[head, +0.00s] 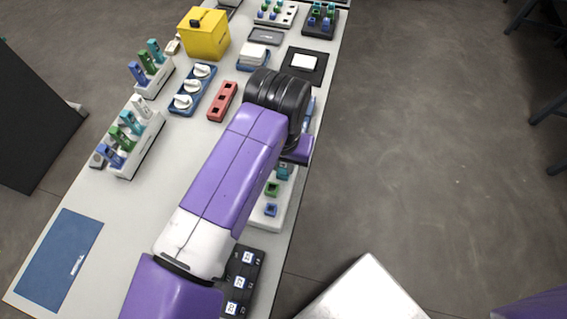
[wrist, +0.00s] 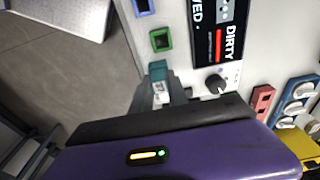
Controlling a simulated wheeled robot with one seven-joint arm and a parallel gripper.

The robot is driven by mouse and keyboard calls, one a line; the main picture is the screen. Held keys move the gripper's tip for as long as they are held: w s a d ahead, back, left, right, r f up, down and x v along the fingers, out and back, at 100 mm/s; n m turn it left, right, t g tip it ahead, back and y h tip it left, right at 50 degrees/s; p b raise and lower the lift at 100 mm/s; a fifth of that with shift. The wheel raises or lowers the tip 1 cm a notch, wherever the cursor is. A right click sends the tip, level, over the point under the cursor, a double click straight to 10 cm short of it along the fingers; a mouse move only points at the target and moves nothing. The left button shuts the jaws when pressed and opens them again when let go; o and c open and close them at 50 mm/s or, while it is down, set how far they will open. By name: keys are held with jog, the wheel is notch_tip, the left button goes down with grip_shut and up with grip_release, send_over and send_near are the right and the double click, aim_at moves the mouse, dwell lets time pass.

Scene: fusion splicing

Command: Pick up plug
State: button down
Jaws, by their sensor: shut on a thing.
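A teal plug (wrist: 158,72) with a white label shows in the wrist view, at the end of a row with a blue socket (wrist: 143,7) and a green socket (wrist: 160,40). My gripper (wrist: 166,98) is shut on it; the fingers are mostly hidden by my dark and purple gripper body. I cannot tell whether the plug sits in a socket. In the head view, my gripper (head: 297,150) is at the table's right edge, largely hidden by my wrist. The white socket unit (head: 287,205) lies just below it, with a teal socket (head: 282,172).
Two white racks with coloured plugs (head: 132,138) (head: 152,75) stand at the left. A yellow box (head: 207,35), a blue block with white knobs (head: 192,88) and a red block (head: 222,101) stand beyond. Bare table lies around a blue mat (head: 60,262).

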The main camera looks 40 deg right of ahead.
aim_at(284, 164)
jog(key=shift+r, duration=0.1)
notch_tip(284, 164, up, 20)
jog(key=shift+p, duration=0.4)
jog(key=c, duration=2)
grip_release()
grip_shut()
